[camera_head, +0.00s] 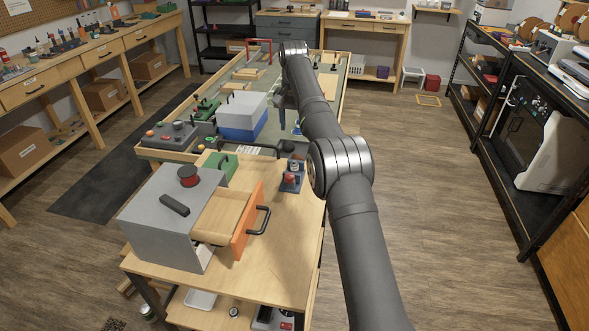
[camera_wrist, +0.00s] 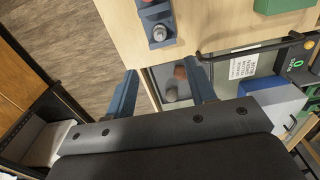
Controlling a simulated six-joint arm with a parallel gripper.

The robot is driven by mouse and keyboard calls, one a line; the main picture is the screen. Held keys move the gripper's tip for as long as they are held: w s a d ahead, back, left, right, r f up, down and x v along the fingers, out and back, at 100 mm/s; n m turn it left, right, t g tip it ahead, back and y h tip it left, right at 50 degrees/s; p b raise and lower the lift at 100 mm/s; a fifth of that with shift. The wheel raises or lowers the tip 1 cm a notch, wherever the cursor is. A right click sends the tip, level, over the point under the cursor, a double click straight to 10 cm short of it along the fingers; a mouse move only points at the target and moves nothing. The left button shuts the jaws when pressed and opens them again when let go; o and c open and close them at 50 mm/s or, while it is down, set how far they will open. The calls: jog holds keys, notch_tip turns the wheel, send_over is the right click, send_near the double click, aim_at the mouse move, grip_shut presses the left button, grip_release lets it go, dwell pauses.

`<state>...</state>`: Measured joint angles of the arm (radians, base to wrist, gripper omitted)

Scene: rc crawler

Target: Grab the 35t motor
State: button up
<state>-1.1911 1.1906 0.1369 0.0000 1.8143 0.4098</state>
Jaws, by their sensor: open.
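A blue holder (camera_head: 291,186) with a red-topped part (camera_head: 290,178) and a silver round part (camera_head: 294,163) stands on the near wooden table, right of the drawer box. In the wrist view the blue holder (camera_wrist: 154,10) and a silver round part (camera_wrist: 158,33) show at the top, beyond the fingertips. A reddish cylinder (camera_wrist: 180,72) and a grey one (camera_wrist: 171,95) show below, between my fingers. I cannot read any label, so I cannot tell which part is the 35t motor. My gripper (camera_wrist: 165,82) is open and empty above the work area, mostly hidden by my arm in the head view.
A grey box with an open orange-fronted drawer (camera_head: 247,219) stands on the near table. A green block (camera_head: 220,168), a blue and white box (camera_head: 241,117) and a grey control box (camera_head: 170,136) stand nearby. A black bar (camera_wrist: 250,48) crosses beside the right finger.

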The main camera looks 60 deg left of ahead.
send_near(295, 161)
jog(key=f, duration=0.5)
jog(key=shift+s+d+f, duration=0.1)
jog(key=shift+s+f, duration=0.05)
jog(key=shift+s, duration=0.15)
jog(key=shift+w+f, duration=0.2)
jog(key=shift+f, duration=2.85)
grip_shut()
